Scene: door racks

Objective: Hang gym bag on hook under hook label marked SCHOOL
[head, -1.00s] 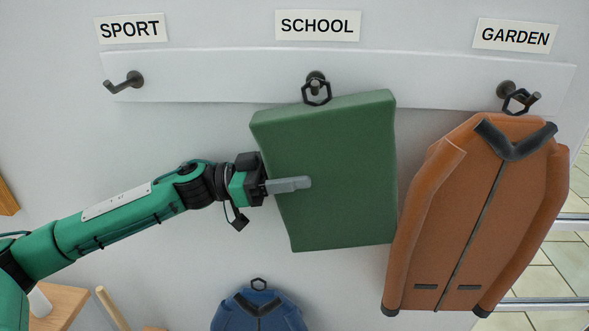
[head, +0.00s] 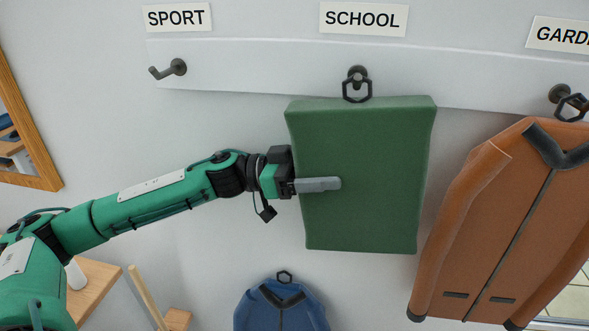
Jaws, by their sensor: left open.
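The green gym bag (head: 375,150) hangs nearly upright below the SCHOOL label (head: 364,19). Its dark hexagonal loop (head: 356,91) is at the SCHOOL hook (head: 358,73) and appears to be on it. My left gripper (head: 325,185) is open at the bag's left side, with one grey finger lying across the bag's front. The other finger is hidden, probably behind the bag. My right gripper is not in view.
The SPORT hook (head: 168,69) at the left is empty. A brown coat (head: 500,225) hangs on the GARDEN hook (head: 560,93), close to the bag's right. A blue garment (head: 280,308) is below. A wood-framed mirror (head: 30,120) is at the far left.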

